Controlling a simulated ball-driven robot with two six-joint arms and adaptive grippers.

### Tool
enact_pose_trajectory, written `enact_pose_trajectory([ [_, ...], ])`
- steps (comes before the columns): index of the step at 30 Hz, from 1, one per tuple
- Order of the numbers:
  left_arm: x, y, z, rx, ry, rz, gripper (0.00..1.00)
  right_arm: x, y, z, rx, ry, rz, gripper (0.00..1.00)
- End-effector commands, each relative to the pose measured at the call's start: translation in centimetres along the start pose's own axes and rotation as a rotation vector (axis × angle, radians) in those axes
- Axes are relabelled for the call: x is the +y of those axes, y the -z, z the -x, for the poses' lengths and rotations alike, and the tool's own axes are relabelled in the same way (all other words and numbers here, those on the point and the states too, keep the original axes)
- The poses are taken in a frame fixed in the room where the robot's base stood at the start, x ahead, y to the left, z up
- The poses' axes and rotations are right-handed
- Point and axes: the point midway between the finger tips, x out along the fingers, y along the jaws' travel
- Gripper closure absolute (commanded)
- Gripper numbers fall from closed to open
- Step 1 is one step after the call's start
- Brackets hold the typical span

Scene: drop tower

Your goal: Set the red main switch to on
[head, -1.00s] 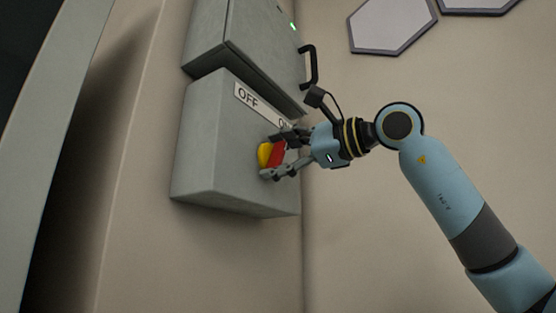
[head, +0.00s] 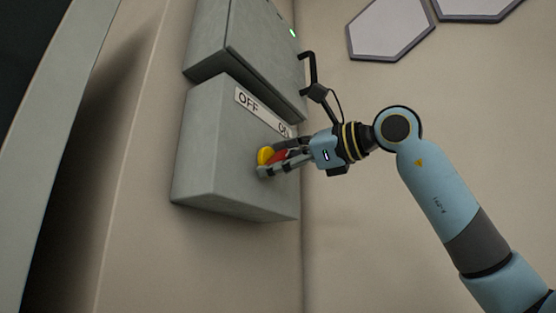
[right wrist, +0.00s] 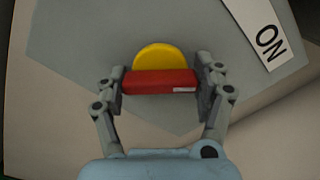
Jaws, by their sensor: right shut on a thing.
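The red main switch (head: 281,155) is a red bar handle on a round yellow base (head: 264,156), on the front of a grey box. A white label (head: 248,99) above it reads OFF at its left; ON at its right is partly covered by my gripper. My right gripper (head: 274,163) is shut on the red handle. In the right wrist view the red handle (right wrist: 160,82) lies crosswise between the two fingers, with the yellow base (right wrist: 160,57) behind it and the ON label (right wrist: 262,32) at upper right. My left gripper is not in view.
The grey switch box (head: 205,165) is fixed to a beige wall. A second grey box (head: 210,40) with a black handle (head: 309,70) and a small green light (head: 292,33) is above it. Hexagonal panels (head: 388,28) are at upper right. The wall to the right is clear.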

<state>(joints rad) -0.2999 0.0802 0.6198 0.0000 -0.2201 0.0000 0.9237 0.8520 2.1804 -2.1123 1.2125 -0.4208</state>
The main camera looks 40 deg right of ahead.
Motion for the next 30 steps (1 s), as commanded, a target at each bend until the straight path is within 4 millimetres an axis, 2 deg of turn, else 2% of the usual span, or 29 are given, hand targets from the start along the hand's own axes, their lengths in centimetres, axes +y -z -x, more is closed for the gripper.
enact_pose_trajectory([
  [4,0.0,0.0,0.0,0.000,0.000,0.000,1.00,0.1,0.1,-0.1,0.002,-0.005,-0.006,0.63],
  [5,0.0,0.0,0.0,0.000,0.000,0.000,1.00,0.2,0.1,-0.1,0.002,-0.005,-0.006,0.30],
  [10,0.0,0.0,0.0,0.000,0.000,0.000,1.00,0.1,0.1,0.0,0.001,-0.004,-0.004,0.08],
  [20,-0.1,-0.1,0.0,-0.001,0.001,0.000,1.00,-0.2,-0.2,0.0,-0.001,-0.001,-0.003,0.08],
  [26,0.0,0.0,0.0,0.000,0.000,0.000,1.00,-2.0,-2.2,0.0,-0.008,0.000,-0.003,0.08],
  [30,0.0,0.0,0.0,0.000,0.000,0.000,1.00,-4.0,-4.3,0.0,-0.009,0.002,-0.003,0.08],
])
